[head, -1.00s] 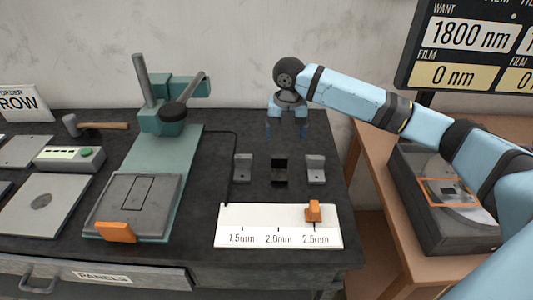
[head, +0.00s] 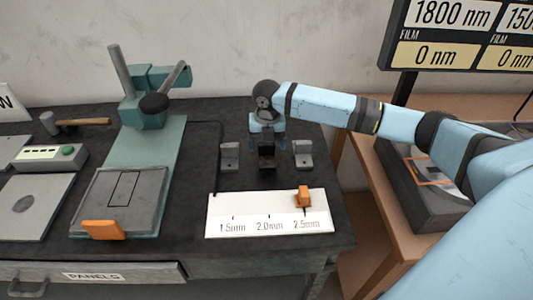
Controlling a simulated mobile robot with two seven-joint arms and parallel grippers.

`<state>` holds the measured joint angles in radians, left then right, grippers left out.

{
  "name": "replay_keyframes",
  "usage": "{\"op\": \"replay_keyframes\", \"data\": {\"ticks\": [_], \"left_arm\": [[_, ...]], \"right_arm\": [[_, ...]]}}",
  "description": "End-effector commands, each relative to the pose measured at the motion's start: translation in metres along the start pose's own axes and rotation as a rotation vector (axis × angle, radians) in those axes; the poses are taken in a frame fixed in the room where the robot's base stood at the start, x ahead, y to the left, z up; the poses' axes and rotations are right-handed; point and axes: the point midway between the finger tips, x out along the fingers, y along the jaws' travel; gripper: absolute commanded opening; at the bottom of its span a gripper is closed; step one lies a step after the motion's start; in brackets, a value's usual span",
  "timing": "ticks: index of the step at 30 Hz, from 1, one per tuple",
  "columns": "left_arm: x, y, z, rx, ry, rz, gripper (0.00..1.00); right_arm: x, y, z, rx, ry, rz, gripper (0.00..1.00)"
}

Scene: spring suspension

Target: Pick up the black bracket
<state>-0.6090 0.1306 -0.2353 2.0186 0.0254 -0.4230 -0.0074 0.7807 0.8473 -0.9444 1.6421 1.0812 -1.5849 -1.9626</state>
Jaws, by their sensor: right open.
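The black bracket (head: 267,158) stands on the dark bench top, between a grey bracket (head: 230,156) on its left and another grey bracket (head: 303,154) on its right. My right gripper (head: 268,143) points down at the black bracket with its fingers open. The fingers show to the left and right of the bracket's upper end; I cannot tell whether they touch it. The gripper body hides the space just behind the bracket. My left gripper is not in view.
A white thickness scale (head: 225,203) with an orange slider (head: 303,196) near 2.5mm lies in front of the brackets. A green press (head: 145,118) with a grey plate stands left. A hammer (head: 75,122) lies further left. A grey machine (head: 430,190) sits on the wooden table right.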

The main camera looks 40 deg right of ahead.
Motion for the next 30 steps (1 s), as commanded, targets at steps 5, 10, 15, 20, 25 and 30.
{"op": "replay_keyframes", "data": {"ticks": [5, 10, 15, 20, 25, 30], "left_arm": [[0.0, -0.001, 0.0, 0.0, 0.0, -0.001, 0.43], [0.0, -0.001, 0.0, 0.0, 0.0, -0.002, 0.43], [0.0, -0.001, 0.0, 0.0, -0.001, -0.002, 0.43], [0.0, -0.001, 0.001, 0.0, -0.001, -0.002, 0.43], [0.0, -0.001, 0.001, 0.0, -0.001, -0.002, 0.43], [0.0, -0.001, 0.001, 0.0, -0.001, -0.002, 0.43]], "right_arm": [[0.027, 0.002, -0.001, 0.001, 0.001, -0.002, 0.83], [0.03, 0.002, 0.0, 0.0, -0.001, -0.001, 0.83], [0.03, 0.002, 0.0, 0.0, 0.0, -0.001, 0.62], [0.03, 0.002, 0.0, 0.0, -0.001, -0.001, 0.26], [0.029, 0.002, 0.0, 0.0, -0.001, 0.0, 0.24], [0.026, 0.002, 0.0, 0.0, -0.001, 0.0, 0.24]]}}
